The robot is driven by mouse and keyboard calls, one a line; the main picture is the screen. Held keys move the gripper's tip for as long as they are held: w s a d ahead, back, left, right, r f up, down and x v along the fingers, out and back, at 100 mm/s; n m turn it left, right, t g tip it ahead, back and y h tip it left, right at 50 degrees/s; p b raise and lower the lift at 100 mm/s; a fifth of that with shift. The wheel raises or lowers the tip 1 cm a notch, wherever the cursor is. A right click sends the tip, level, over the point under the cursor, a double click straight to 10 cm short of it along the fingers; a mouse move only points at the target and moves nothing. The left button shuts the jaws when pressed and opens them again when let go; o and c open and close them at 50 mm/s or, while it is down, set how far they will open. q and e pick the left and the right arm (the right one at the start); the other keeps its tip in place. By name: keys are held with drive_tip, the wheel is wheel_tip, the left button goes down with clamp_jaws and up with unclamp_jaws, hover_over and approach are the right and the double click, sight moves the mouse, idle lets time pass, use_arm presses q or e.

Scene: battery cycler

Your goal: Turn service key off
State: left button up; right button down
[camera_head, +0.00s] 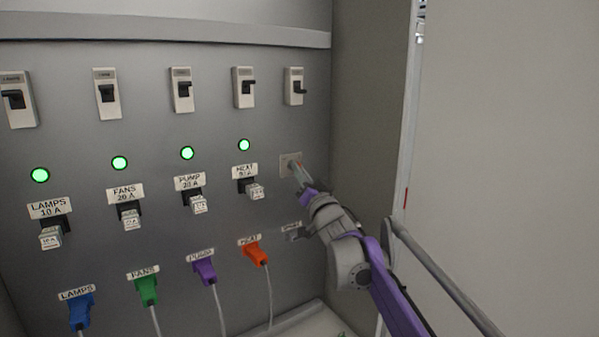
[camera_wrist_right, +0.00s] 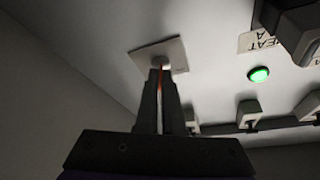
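The service key's square grey plate (camera_head: 286,158) is on the right part of the panel, right of the HEAT label. It also shows in the right wrist view (camera_wrist_right: 142,53). My right gripper (camera_head: 299,171) reaches it from the lower right. In the right wrist view its two fingers (camera_wrist_right: 162,75) are close together at the plate, with the key's small head (camera_wrist_right: 161,65) at their tips. A thin orange-red strip shows between the fingers. They look shut on the key, but they hide most of it, so its turn angle is unclear. My left gripper is out of view.
Breaker switches (camera_head: 243,88) line the top of the panel. Green lamps (camera_head: 244,145) are lit above labelled fuse blocks. Coloured plugs, including the orange HEAT plug (camera_head: 256,253), hang below with cables. A side wall (camera_head: 372,110) stands close on the right.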

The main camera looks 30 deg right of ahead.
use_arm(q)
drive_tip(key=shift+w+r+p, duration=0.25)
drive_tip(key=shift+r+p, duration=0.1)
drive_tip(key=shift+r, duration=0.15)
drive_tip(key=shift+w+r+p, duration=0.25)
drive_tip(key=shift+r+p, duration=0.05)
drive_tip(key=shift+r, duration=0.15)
use_arm(e)
drive_tip(key=n+y, duration=0.2)
drive_tip(key=n, duration=0.3)
drive_tip(key=n+y, duration=0.3)
drive_tip(key=n, duration=0.3)
drive_tip(key=n+y, duration=0.3)
drive_tip(key=n, duration=0.2)
drive_tip(key=shift+d+g, duration=0.3)
drive_tip(key=shift+n+y, duration=0.3)
drive_tip(key=shift+n, duration=0.2)
drive_tip(key=c, duration=1)
unclamp_jaws()
drive_tip(key=shift+c, duration=0.2)
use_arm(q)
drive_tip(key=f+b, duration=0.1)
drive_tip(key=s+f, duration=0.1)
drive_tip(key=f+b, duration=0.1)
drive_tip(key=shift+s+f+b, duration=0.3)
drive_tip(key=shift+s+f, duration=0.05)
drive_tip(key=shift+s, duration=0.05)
use_arm(e)
drive_tip(key=v, duration=1)
drive_tip(key=shift+s, duration=0.35)
